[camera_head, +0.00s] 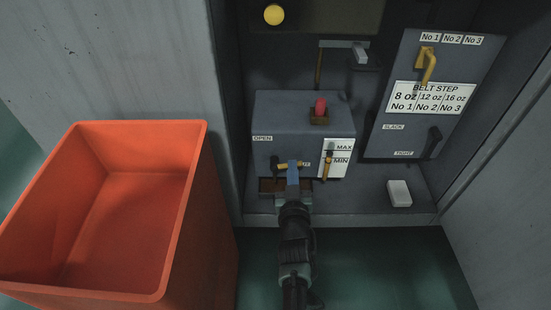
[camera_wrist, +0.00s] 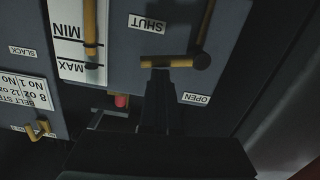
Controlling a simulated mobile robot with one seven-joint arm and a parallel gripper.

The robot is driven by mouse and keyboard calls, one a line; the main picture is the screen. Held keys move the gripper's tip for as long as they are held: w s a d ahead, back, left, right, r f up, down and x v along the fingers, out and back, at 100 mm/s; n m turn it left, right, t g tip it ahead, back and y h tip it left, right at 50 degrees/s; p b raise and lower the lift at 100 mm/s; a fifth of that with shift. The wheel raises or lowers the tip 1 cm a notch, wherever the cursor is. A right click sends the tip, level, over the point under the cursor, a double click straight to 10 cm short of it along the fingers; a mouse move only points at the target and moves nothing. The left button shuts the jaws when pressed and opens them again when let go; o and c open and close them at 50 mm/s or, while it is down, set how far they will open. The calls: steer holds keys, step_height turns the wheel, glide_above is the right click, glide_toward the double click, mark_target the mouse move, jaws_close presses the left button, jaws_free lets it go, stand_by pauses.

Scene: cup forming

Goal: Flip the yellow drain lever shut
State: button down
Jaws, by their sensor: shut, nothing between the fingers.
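The yellow drain lever (camera_head: 284,165) is on the front of the grey box, pivoting at a dark round hub at its left. It lies about level, its free end to the right, beside the partly hidden SHUT label. In the upside-down wrist view the lever (camera_wrist: 166,62) runs left from its hub, near the SHUT label (camera_wrist: 147,23); the OPEN label (camera_wrist: 196,99) is on the hub's other side. My gripper (camera_head: 292,166) is shut and empty, its tips at the lever's free half. They look very close to it; I cannot tell whether they touch.
An orange bin (camera_head: 185,215) stands at the left. A level gauge (camera_head: 337,158) with a yellow rod is just right of the lever. A red knob (camera_head: 320,107) tops the box. A white block (camera_head: 399,193) and the belt-step panel (camera_head: 400,120) are at the right.

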steer(key=shift+d+f, duration=0.15)
steer(key=shift+f, duration=0.4)
stand_by(0.5)
step_height(320, 180, up, 5)
steer(key=p, duration=0.4)
steer(key=s+p, duration=0.5)
steer(key=s, duration=0.5)
steer(key=shift+s+f, duration=0.2)
steer(key=shift+s, duration=0.2)
